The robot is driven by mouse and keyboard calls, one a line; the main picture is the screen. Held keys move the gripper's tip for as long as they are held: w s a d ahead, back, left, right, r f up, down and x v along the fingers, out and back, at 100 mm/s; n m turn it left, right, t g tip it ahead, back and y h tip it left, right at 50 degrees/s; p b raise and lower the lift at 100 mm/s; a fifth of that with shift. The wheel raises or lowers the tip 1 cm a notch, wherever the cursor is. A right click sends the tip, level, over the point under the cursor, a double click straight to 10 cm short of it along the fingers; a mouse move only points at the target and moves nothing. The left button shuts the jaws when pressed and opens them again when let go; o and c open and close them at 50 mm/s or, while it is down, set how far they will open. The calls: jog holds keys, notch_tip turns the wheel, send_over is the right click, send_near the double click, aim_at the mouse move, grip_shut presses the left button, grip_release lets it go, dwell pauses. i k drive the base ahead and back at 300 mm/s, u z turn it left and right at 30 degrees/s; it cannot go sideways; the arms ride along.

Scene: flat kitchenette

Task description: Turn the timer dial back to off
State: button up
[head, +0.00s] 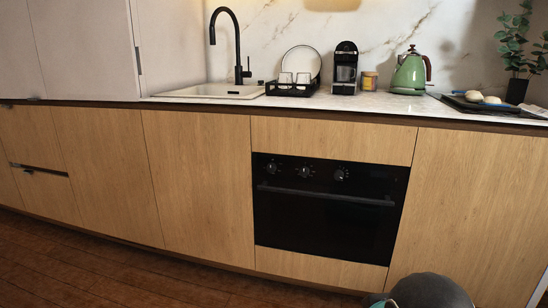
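A black built-in oven (325,220) sits in the wooden cabinet front, right of the middle of the head view. Its control strip carries three round dark dials: a left dial (270,169), a middle dial (304,172) and a right dial (340,175). Small pale marks surround them, too small to read. I cannot tell which is the timer dial or where each one points. A handle bar (325,196) runs across the door below the dials. The oven door is shut. My gripper is not in view; a rounded dark grey part of my arm shows at the bottom right.
The counter (390,101) above holds a dish rack (290,90), a coffee machine (345,68), a green kettle (410,73) and a dark tray (470,106). A sink (215,91) is at left. The wooden floor (130,270) before the cabinets looks clear.

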aim_at(338, 174)
jog(key=k, duration=1.3)
jog(key=z, duration=0.65)
jog(key=i, duration=1.25)
jog(key=u, duration=0.1)
